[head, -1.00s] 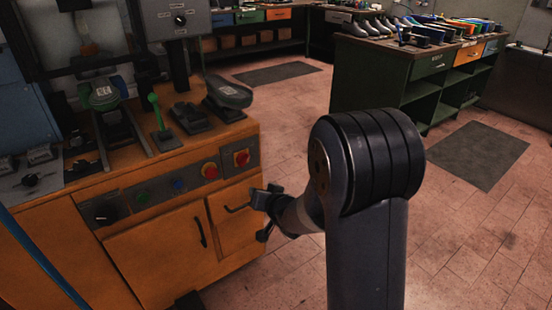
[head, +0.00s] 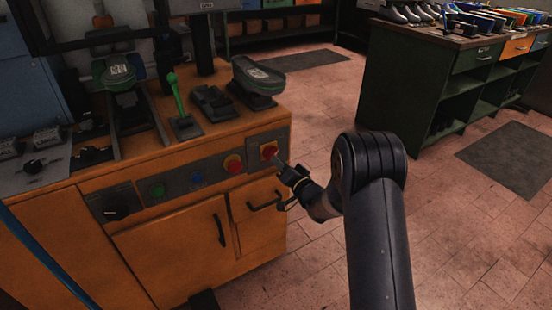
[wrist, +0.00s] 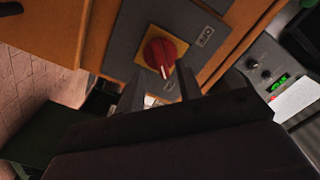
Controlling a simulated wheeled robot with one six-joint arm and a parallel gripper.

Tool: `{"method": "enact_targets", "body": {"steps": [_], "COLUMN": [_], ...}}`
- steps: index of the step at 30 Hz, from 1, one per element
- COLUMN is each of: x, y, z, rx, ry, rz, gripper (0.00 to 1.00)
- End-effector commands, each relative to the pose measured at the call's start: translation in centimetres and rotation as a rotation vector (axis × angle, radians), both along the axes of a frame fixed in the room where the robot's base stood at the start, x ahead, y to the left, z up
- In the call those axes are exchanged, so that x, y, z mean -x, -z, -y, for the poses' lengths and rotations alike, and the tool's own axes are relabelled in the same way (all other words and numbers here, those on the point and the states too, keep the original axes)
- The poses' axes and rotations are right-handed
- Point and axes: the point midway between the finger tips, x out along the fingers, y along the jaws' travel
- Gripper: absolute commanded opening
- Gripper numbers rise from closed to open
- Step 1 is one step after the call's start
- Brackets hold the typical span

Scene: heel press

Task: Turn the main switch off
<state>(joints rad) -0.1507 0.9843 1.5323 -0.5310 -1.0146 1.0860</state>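The main switch (head: 269,150) is a red rotary knob on a yellow plate, at the right end of the grey panel on the orange cabinet. In the wrist view the red knob (wrist: 158,50) shows face-on with a pale pointer mark at its lower edge. My gripper (head: 284,164) is just in front of the switch in the head view. In the wrist view my gripper (wrist: 159,70) has its two fingers apart, one on each side of the knob's lower edge. I cannot tell whether they touch it.
A door handle (head: 265,204) sticks out below. Free floor (head: 320,100) lies right of the cabinet.

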Motion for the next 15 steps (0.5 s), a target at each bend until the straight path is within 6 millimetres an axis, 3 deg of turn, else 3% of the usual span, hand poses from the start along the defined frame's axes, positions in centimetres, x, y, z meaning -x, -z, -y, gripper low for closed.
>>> {"method": "enact_targets", "body": {"steps": [6, 15], "x": [-2.4, -3.3], "y": [0.0, 0.0], "z": [-1.6, -2.2], "rx": [-0.001, 0.000], "ry": [0.000, 0.001], "rz": [0.001, 0.000], "gripper": [0.34, 0.34]}}
